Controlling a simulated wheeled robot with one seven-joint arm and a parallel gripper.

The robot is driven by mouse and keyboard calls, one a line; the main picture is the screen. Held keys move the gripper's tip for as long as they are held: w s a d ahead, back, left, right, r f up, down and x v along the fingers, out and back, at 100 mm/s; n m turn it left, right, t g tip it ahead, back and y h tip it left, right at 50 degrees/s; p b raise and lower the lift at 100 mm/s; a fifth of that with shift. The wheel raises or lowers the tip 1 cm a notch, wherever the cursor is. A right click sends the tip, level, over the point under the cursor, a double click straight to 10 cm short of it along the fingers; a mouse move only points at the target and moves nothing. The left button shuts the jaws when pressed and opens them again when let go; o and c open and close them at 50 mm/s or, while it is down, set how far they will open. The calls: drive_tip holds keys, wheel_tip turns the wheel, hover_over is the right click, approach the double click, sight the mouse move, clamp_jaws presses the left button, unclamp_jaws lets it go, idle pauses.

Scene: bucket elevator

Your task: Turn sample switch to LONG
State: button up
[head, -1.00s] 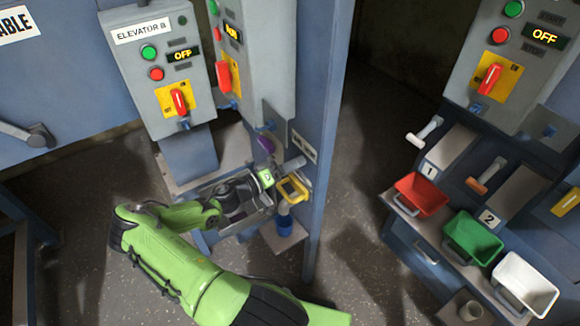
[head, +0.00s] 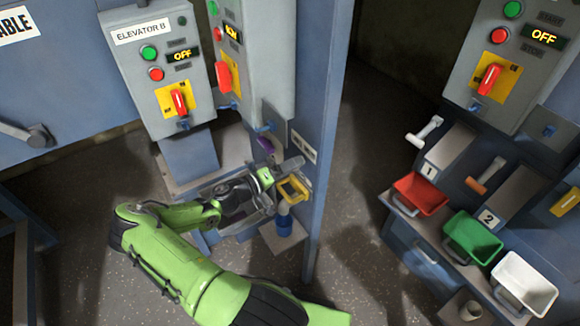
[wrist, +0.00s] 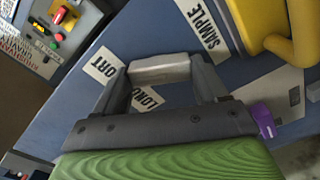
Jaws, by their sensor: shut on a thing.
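The sample switch handle (wrist: 160,66) is a pale grey block in the wrist view, on a blue panel near the SAMPLE label (wrist: 203,25). My gripper (wrist: 161,76) is shut on it, with one dark grey finger at each end. A label ending in ORT (wrist: 105,65) is left of the handle, its start hidden. The LONG label (wrist: 149,99) shows between the fingers, below the handle. In the head view my gripper (head: 280,171) is at the blue post, and the switch is too small to make out clearly.
A yellow handle or frame (head: 293,187) sits close to my gripper, with a blue container (head: 284,222) below it. A purple part (head: 265,145) is just above. Elevator B's control box (head: 155,70) stands left. Red, green and white bins (head: 525,283) are at right.

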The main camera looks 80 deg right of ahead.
drive_tip(key=n+p, duration=0.3)
drive_tip(key=n, duration=0.9)
drive_tip(key=shift+n, duration=0.3)
drive_tip(key=shift+f, duration=0.1)
idle(0.4)
drive_tip(key=o, duration=1.1)
drive_tip(key=shift+c, duration=0.2)
drive_tip(key=v, duration=1.5)
drive_tip(key=shift+w+a+b, duration=0.3)
